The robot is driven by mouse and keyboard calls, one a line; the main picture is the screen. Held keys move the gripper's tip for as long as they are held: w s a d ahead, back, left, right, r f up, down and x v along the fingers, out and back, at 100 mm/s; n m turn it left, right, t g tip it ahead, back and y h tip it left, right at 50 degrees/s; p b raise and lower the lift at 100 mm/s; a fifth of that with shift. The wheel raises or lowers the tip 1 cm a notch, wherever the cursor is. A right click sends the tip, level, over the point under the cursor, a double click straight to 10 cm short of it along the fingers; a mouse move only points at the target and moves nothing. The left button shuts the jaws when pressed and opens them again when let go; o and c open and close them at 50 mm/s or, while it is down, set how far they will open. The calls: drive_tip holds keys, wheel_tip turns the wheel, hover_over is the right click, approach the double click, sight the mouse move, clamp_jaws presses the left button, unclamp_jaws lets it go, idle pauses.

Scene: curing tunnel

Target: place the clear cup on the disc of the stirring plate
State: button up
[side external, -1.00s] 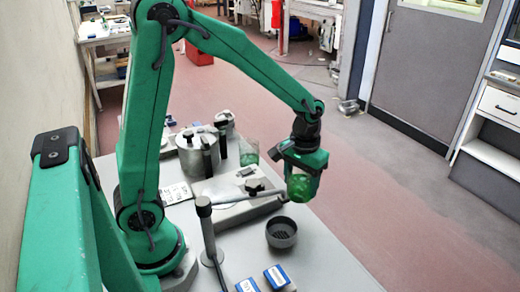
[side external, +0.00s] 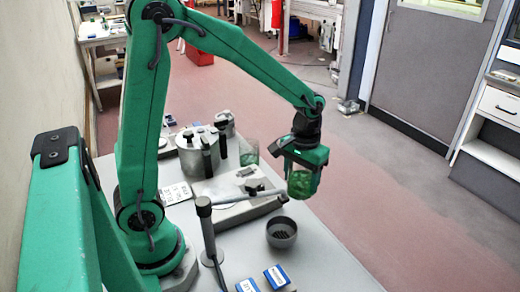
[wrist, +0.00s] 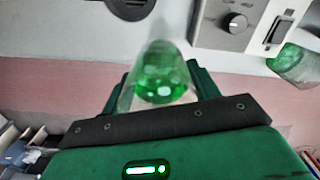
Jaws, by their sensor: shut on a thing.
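My gripper (side external: 304,168) is shut on a clear cup with green contents (side external: 301,186). It holds the cup in the air near the table's right edge, right of the stirring plate. In the wrist view the cup (wrist: 160,85) sits between the jaws. The stirring plate (side external: 236,213) is a light flat box on the table. Its knob and switch panel (wrist: 222,35) shows at the top right of the wrist view. I cannot make out the plate's disc clearly; the rod and clamp partly cover the plate in the side view.
A stand (side external: 205,225) carries a rod across the plate. A dark grey bowl (side external: 281,240) is in front, with blue-labelled boxes (side external: 276,276) nearby. A second clear vessel with green contents (side external: 249,154) stands behind. A metal pot (side external: 192,155) is at the back left.

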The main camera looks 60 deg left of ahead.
drive_tip(key=shift+a, duration=0.1)
drive_tip(key=s+a+r, duration=0.3)
drive_tip(key=s+a, duration=0.3)
drive_tip(key=a, duration=0.2)
wheel_tip(320, 180, up, 2)
hover_over(221, 195)
drive_tip(key=shift+f, duration=3.15)
drive_tip(key=shift+f, duration=0.1)
drive_tip(key=shift+f, duration=1.75)
drive_tip(key=shift+f, duration=0.1)
